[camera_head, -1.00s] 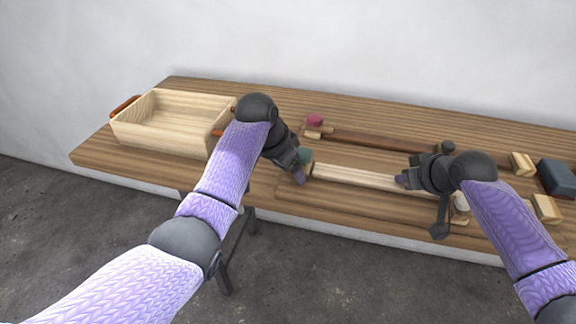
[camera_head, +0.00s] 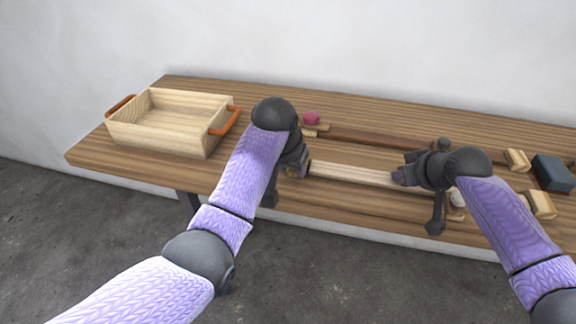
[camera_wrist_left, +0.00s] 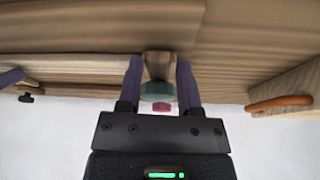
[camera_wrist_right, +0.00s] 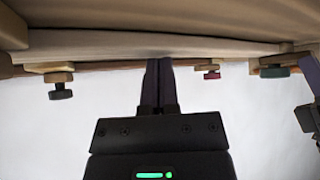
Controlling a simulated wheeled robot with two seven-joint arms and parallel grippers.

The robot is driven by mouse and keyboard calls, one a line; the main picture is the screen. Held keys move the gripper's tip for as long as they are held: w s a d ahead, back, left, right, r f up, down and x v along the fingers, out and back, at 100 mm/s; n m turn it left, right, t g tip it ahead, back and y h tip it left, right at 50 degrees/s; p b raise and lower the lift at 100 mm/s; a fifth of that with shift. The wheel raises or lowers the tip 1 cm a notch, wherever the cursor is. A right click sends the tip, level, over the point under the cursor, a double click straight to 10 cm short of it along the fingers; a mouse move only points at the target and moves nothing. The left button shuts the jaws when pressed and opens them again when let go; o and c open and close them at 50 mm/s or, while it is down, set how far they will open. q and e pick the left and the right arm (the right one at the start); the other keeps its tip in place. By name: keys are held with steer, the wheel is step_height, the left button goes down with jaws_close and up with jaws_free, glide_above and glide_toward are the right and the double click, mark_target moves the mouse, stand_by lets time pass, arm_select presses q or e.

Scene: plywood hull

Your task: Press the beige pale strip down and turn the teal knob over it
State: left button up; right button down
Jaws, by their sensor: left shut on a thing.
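The beige pale strip (camera_head: 350,173) lies lengthwise near the front of the bench, and its left end is behind my left gripper. The teal knob (camera_wrist_left: 157,90) sits between the fingers of my left gripper (camera_wrist_left: 160,84), which is shut on it. The knob also shows beside a left finger in the right wrist view (camera_wrist_right: 275,71); in the head view my left gripper (camera_head: 296,170) hides it. My right gripper (camera_head: 398,176) has its fingers together, with tips at the strip's right part. The right wrist view shows the shut fingertips (camera_wrist_right: 158,66) against or very near the strip (camera_wrist_right: 160,42).
A wooden box (camera_head: 160,140) with orange handles stands at the left. A brown strip (camera_head: 380,140) lies behind the pale one, with a pink knob (camera_head: 311,118) at its left end. Small wooden blocks (camera_head: 517,160) and a dark block (camera_head: 553,174) are at the right.

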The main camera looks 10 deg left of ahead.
arm_select(q)
steer(key=shift+n+y, duration=0.3)
steer(key=shift+n, duration=0.3)
jaws_close()
